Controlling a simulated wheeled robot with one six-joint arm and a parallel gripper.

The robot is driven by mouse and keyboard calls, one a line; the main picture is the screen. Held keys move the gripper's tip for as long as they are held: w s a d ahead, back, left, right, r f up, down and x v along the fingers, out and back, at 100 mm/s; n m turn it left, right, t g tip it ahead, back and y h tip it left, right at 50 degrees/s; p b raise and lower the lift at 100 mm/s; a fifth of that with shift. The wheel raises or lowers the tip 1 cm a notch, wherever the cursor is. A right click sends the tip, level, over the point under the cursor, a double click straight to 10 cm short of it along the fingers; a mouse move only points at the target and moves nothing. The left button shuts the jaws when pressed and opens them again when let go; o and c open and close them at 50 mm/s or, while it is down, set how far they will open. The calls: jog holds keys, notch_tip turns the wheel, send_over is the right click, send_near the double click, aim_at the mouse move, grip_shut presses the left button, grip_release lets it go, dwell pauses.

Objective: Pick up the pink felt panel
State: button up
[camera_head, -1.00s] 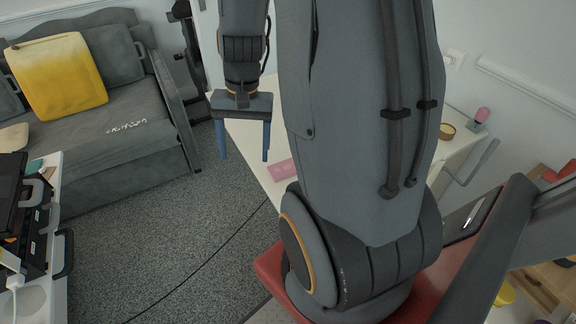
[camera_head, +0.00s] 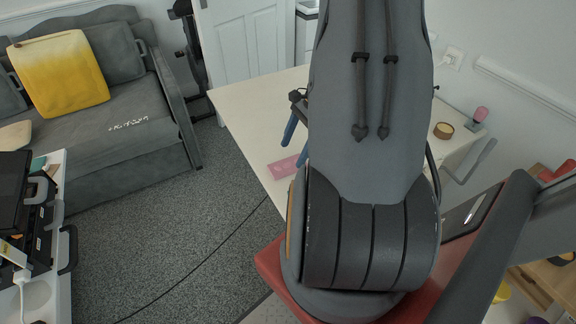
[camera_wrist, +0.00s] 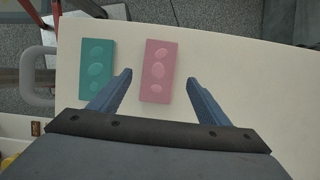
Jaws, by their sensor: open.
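The pink felt panel (camera_wrist: 157,70) lies flat on the cream table in the wrist view, with lighter oval shapes down its middle. It also shows in the head view (camera_head: 283,168) near the table's left edge, partly hidden by my arm. My gripper (camera_wrist: 158,80) is open and empty. In the wrist view its blue fingertips lie on either side of the panel's lower part, without visible contact. In the head view the blue fingers (camera_head: 296,143) show just above the panel, and my arm hides the rest of the gripper.
A teal panel (camera_wrist: 97,66) of similar shape lies close to the left of the pink one. The cream table (camera_head: 250,112) is bare to the left. A brown round object (camera_head: 443,130) and a pink-topped item (camera_head: 480,115) stand at the right.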

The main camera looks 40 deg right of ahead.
aim_at(288, 164)
jog(key=shift+s+p+x, duration=0.2)
jog(key=shift+p+x, duration=0.25)
jog(key=shift+x, duration=1.55)
jog(key=c, duration=1.1)
jog(key=shift+d, duration=0.1)
jog(key=shift+c, duration=0.2)
